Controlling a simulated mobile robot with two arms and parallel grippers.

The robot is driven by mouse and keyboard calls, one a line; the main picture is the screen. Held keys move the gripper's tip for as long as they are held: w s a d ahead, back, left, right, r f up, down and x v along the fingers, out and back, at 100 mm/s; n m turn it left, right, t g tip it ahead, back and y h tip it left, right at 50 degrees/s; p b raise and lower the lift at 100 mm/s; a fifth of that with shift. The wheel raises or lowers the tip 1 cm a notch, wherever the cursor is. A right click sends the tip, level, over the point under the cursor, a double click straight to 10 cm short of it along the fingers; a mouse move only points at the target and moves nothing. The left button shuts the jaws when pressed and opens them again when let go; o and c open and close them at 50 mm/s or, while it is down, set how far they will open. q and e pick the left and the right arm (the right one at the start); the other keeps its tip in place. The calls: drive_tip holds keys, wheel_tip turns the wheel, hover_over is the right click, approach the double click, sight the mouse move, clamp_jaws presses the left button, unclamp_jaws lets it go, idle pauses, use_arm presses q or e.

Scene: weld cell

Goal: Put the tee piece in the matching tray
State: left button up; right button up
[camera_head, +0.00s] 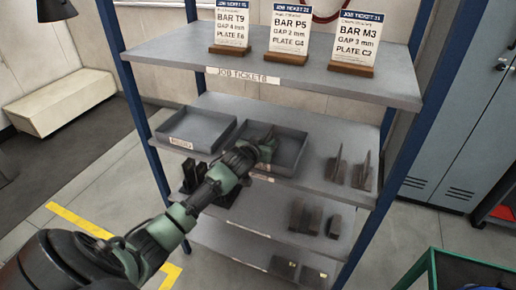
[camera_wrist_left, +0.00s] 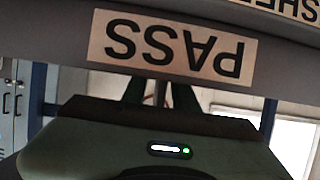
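My left gripper (camera_head: 268,142) reaches into the right-hand grey tray (camera_head: 297,146) on the second shelf. In the left wrist view a PASS label (camera_wrist_left: 180,45) appears upside down on a grey edge and hides the fingertips. Two dark green finger parts show apart below it, with a thin grey upright shape between them; I cannot tell whether they hold it. The left-hand tray (camera_head: 197,128) looks empty; its label is too small to read. I cannot clearly identify the tee piece. Two upright metal pieces (camera_head: 336,168) (camera_head: 362,170) stand right of the trays. My right gripper is out of view.
Job ticket stands (camera_head: 290,38) line the top shelf (camera_head: 180,52), above the trays. Blue posts (camera_head: 137,105) frame the rack. Dark metal pieces (camera_head: 306,217) stand on the shelf below. A green-edged bin (camera_head: 432,262) is at lower right.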

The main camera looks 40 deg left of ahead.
use_arm(q)
drive_tip(key=v, duration=0.9)
drive_tip(key=shift+s+r+b, duration=0.1)
drive_tip(key=shift+s+b, duration=0.2)
drive_tip(key=shift+s, duration=0.05)
drive_tip(key=shift+d, duration=0.1)
